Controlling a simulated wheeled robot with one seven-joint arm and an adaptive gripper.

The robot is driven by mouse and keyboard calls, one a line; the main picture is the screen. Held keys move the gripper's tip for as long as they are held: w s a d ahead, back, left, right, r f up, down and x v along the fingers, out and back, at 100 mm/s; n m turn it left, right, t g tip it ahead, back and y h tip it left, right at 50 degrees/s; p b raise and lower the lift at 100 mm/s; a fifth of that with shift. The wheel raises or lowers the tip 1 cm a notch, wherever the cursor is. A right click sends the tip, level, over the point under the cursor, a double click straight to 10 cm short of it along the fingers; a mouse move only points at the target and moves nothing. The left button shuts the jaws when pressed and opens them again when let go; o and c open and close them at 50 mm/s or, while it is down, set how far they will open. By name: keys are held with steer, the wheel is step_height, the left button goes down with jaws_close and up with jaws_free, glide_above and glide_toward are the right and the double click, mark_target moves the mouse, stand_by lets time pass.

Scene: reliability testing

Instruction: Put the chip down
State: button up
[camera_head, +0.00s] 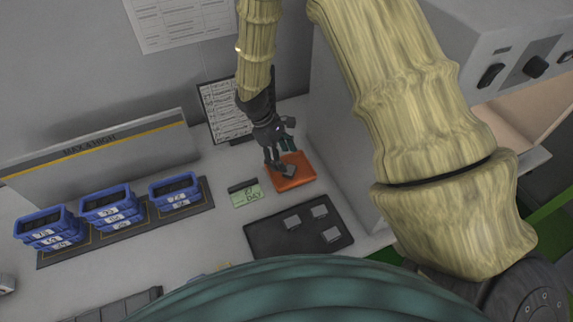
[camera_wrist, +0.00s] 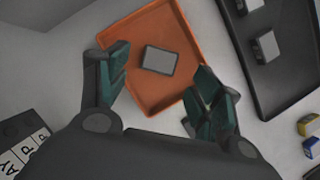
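A grey square chip (camera_wrist: 159,60) lies flat on the floor of the orange tray (camera_wrist: 140,28), apart from both fingers. My gripper (camera_wrist: 160,78) is open over the tray, with one green-padded finger on each side and nothing between them. In the head view my gripper (camera_head: 281,158) points down at the orange tray (camera_head: 305,174), and the chip (camera_head: 288,171) shows by its fingertips. How high the fingertips are above the tray floor is hard to tell.
A black tray (camera_head: 268,240) with three grey chips is in front of the orange tray. Stacked blue bins (camera_head: 110,207) are further left. A grey cabinet wall (camera_head: 343,150) is close on the right.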

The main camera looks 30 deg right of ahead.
steer(key=b+v, duration=0.1)
steer(key=v, duration=0.6)
steer(key=shift+r, duration=0.2)
steer(key=shift+w, duration=0.1)
